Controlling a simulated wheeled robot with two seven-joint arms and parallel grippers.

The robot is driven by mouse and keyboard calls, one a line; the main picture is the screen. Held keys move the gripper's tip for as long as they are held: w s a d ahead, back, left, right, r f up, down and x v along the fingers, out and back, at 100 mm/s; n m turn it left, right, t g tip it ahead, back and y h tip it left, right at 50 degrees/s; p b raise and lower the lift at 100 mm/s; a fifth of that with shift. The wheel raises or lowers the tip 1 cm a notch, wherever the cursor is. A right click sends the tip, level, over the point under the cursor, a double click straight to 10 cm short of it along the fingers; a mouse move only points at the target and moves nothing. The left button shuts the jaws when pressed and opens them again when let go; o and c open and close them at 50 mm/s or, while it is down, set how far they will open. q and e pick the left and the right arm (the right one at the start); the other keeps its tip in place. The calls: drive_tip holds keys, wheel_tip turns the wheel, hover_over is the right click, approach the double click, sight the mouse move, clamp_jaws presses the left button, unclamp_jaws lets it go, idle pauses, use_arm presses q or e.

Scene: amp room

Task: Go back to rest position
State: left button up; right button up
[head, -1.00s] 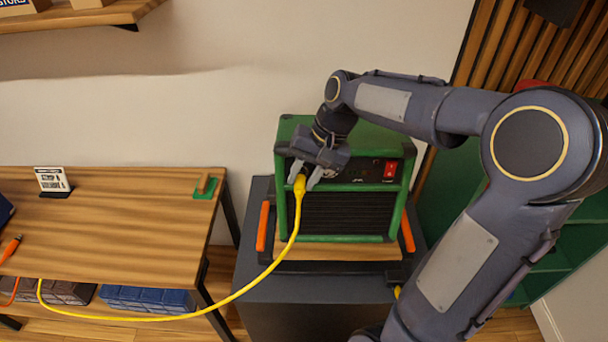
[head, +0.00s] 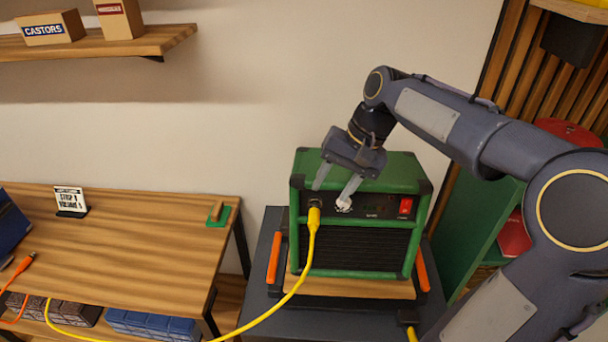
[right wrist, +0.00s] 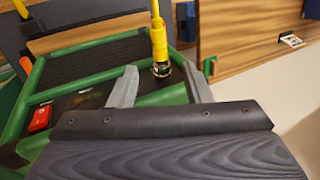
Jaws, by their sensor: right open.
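My right gripper (head: 331,190) is open and empty, just in front of the upper front of the green amp (head: 400,172). Its fingers also show apart in the right wrist view (right wrist: 161,88). A yellow cable (head: 290,291) ends in a yellow plug (head: 314,218) that sits at the amp's front panel, just below the fingers. In the right wrist view the plug (right wrist: 158,45) lies beyond the fingertips with a metal collar at its end, and neither finger touches it. My left gripper is not in view.
The amp stands on a wooden board with orange handles (head: 274,257) on a dark cart (head: 262,225). A wooden workbench (head: 120,240) is at the left, with an orange cable (head: 25,263). A shelf (head: 170,38) with boxes hangs above. Green shelving (head: 480,220) stands at the right.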

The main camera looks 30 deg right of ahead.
drive_tip(key=s+a+f+n+t, duration=0.1)
drive_tip(key=s+a+f, duration=0.3)
drive_tip(key=s, duration=0.4)
drive_tip(key=s+a+f+n+t, duration=0.2)
drive_tip(key=s+a+f+n, duration=0.2)
drive_tip(key=s, duration=0.5)
drive_tip(key=shift+s+a+f+t, duration=0.2)
drive_tip(key=shift+a+f+t, duration=0.1)
drive_tip(key=shift+a, duration=0.1)
